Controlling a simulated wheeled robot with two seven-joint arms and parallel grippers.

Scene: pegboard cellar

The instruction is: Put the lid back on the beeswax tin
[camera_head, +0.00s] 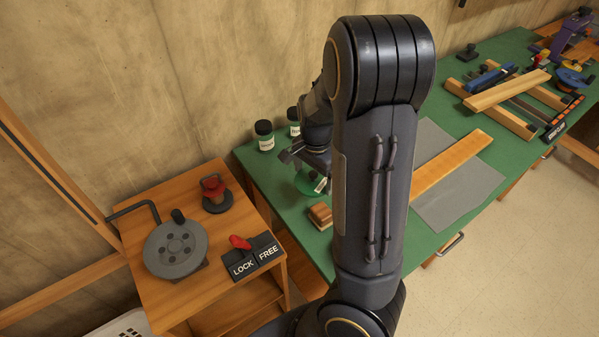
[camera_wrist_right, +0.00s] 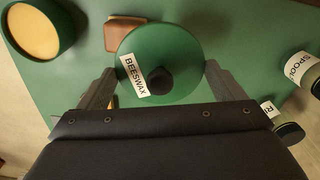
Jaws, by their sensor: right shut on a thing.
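The lid (camera_wrist_right: 172,48) is a round green disc with a dark knob and a white BEESWAX label. In the head view the lid (camera_head: 308,183) shows beside my right arm, above the green bench; the right gripper (camera_head: 311,158) is partly visible there. The beeswax tin (camera_wrist_right: 62,30), a dark green round tin with yellow wax inside, is open at the upper left of the wrist view, apart from the lid. I cannot make out the tin in the head view. My left gripper is out of view.
A brown block (camera_head: 320,213) lies near the lid; two jars (camera_head: 264,136) (camera_head: 294,122) stand by the wall. A grey mat (camera_head: 467,192) with a wooden strip (camera_head: 450,165) lies right of my arm. A side table (camera_head: 219,250) holds a wheel and LOCK/FREE lever.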

